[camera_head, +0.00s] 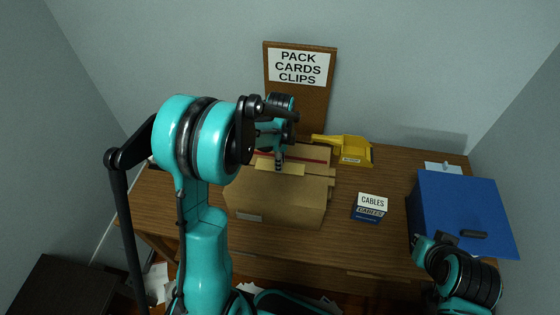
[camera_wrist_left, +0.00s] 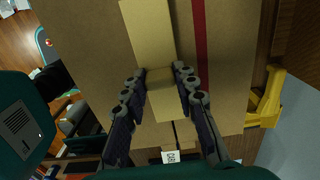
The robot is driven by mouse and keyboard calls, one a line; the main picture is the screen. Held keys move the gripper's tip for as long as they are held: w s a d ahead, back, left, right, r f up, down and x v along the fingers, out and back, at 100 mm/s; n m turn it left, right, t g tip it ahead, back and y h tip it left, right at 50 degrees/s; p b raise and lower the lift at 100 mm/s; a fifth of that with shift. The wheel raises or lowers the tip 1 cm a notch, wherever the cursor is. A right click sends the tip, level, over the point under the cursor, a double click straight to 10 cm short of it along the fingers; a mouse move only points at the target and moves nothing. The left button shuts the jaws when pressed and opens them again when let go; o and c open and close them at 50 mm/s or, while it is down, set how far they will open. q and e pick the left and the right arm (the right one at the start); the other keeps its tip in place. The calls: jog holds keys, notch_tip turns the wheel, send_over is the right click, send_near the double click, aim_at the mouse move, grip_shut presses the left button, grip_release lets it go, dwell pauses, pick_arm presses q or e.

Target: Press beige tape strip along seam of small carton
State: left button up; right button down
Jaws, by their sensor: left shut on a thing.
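The brown carton (camera_head: 290,208) stands on the desk, its top crossed by a dark red stripe (camera_head: 315,159). The pale beige tape strip (camera_head: 292,169) lies across the top, roughly parallel to the stripe. My left gripper (camera_head: 279,165) is over the carton, fingers pointing down at the strip. In the left wrist view the strip (camera_wrist_left: 147,28) runs between the fingertips of the left gripper (camera_wrist_left: 161,76), which are shut on a raised part of it. The fingers hide some of the strip. My right gripper (camera_head: 434,241) is at the lower right by the blue box; its fingers are unclear.
A blue box (camera_head: 462,205) with a dark handle stands at the desk's right. A small CABLES box (camera_head: 369,209) stands right of the carton. A yellow tool (camera_head: 352,150) lies behind it. A corkboard sign (camera_head: 300,68) leans at the back. Bare desk lies around the CABLES box.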

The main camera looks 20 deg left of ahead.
pick_arm(q)
jog(key=shift+f+b, duration=0.55)
jog(key=shift+f, duration=0.1)
dwell(0.5)
dwell(0.6)
jog(key=o, duration=1.1)
jog(key=shift+o, duration=0.2)
notch_tip(320, 180, up, 12)
jog(key=s+d+n+t+b, duration=0.1)
jog(key=s+d+n+t, duration=0.2)
jog(key=s+n, duration=0.4)
jog(key=s+d+n+t+b, duration=0.1)
jog(key=s+d+n+t, duration=0.3)
jog(key=s+n, duration=0.4)
jog(key=shift+s+d+f+b, duration=0.2)
jog(key=shift+s+f+b, duration=0.15)
jog(key=shift+s, duration=0.6)
